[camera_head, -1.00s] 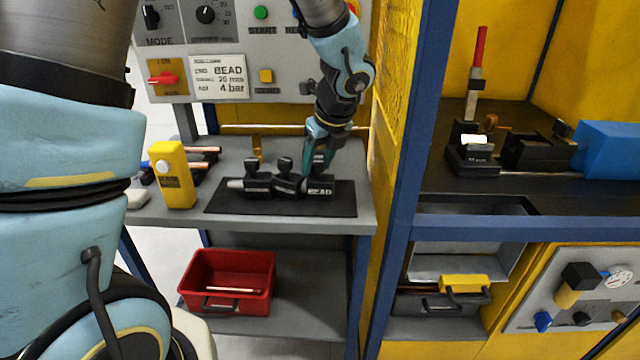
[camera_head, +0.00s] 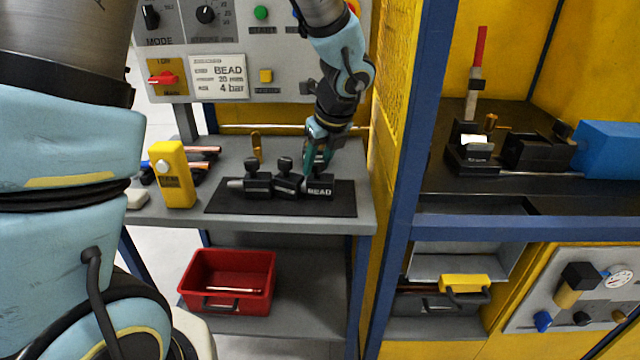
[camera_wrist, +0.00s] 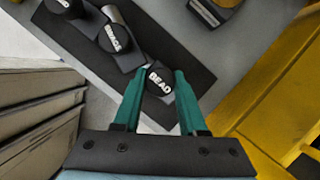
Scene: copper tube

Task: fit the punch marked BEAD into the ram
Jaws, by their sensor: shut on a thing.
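The punch marked BEAD (camera_head: 320,187) is a dark block with a white label at the right end of a row of punches on a black mat (camera_head: 225,208). My gripper (camera_head: 316,172) reaches down from behind it. In the wrist view my two green fingers (camera_wrist: 161,80) stand on either side of the BEAD punch (camera_wrist: 158,92) and are shut on it. The punch still appears to be at the mat; I cannot tell any gap below it. Two other dark punches with round knobs (camera_head: 285,180) (camera_head: 257,180) are to its left. I cannot tell which part is the ram.
A yellow box (camera_head: 175,175) stands left of the mat, and a control panel (camera_head: 230,100) behind. A blue post (camera_head: 400,190) separates this bench from the right bay, with a black fixture (camera_head: 475,158), a red-handled lever (camera_head: 480,50) and a blue block (camera_head: 605,150). A red bin (camera_head: 228,275) is below.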

